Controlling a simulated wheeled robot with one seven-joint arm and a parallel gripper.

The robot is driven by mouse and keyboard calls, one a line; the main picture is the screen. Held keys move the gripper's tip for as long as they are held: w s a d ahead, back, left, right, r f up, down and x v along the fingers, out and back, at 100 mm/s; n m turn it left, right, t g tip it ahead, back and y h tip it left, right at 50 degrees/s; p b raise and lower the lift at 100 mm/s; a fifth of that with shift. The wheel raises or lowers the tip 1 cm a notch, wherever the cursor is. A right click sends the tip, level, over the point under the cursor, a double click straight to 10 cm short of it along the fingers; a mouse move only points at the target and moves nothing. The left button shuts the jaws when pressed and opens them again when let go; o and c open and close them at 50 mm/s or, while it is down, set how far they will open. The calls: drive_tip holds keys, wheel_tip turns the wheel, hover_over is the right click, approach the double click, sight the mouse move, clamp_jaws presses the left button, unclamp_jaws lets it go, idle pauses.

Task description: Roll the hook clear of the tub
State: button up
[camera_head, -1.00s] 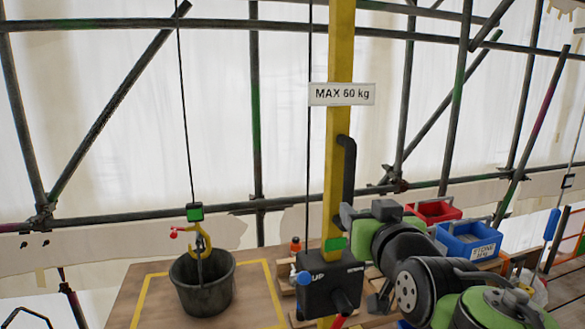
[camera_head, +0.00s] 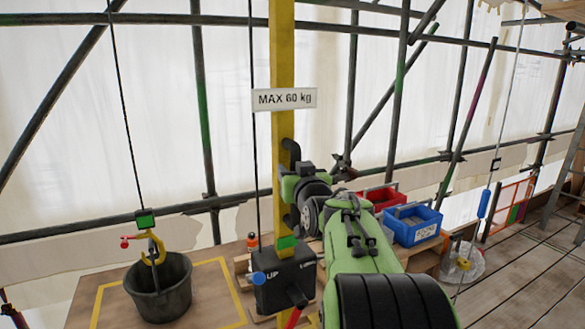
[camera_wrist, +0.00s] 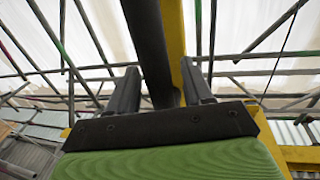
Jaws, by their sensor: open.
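The yellow hook (camera_head: 155,250) hangs on a dark line below a green-and-black block (camera_head: 145,221). It overlaps the back rim of the black tub (camera_head: 165,300); whether it still engages the tub's handle is too small to tell. A black bar handle (camera_head: 292,150) stands on the yellow post (camera_head: 283,100). My gripper is beside the post, its fingertips unclear in the head view. In the wrist view my gripper (camera_wrist: 160,88) is open, with the black handle (camera_wrist: 150,45) running between its fingers and the yellow post behind; contact cannot be told.
A black control box (camera_head: 284,280) marked UP, with a blue knob and a red-ended lever, sits low on the post. A red crate (camera_head: 380,196) and a blue crate (camera_head: 412,226) stand to the right. Scaffold tubes cross behind. Plank floor (camera_head: 520,290) lies open at right.

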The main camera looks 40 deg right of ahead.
drive_tip(key=shift+s, duration=0.1)
clamp_jaws()
drive_tip(key=shift+d, duration=0.1)
drive_tip(key=s+d+p, duration=0.1)
drive_tip(key=s+d, duration=0.2)
drive_tip(key=d, duration=0.7)
drive_tip(key=s+d+p, duration=0.1)
drive_tip(key=s+d, duration=0.2)
drive_tip(key=d, duration=0.7)
drive_tip(key=shift+d, duration=0.2)
drive_tip(key=shift+a, duration=0.1)
unclamp_jaws()
